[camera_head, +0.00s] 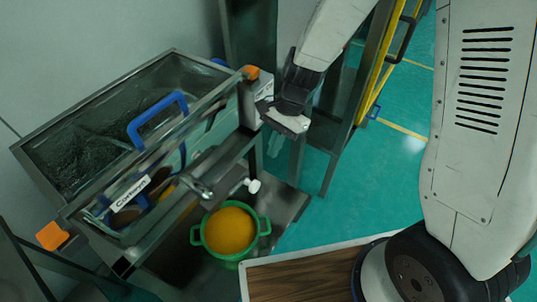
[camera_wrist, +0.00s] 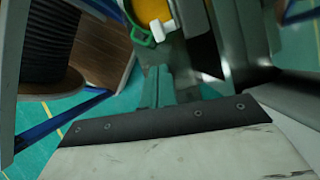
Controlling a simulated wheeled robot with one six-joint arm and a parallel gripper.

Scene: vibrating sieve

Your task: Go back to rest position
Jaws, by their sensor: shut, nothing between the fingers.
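My gripper (camera_head: 275,147) hangs below my raised arm, just right of the sieve's right-hand corner in the head view. Its slim green-teal fingers are together and empty. In the wrist view the fingers (camera_wrist: 161,72) point away from a dark plate with bolts, with nothing held. The metal sieve basin (camera_head: 125,75) fills the left of the head view, with a blue handle (camera_head: 157,119) at its front side. A green pot (camera_head: 231,254) with orange-yellow contents stands on the lower shelf. Part of the pot also shows at the top of the wrist view (camera_wrist: 142,36).
Orange knobs (camera_head: 251,72) sit at the sieve frame's corners. A metal frame with a yellow bar (camera_head: 383,55) stands right of my gripper. A wood-topped surface (camera_head: 300,276) lies at the bottom. Teal floor is open between the frame and this surface.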

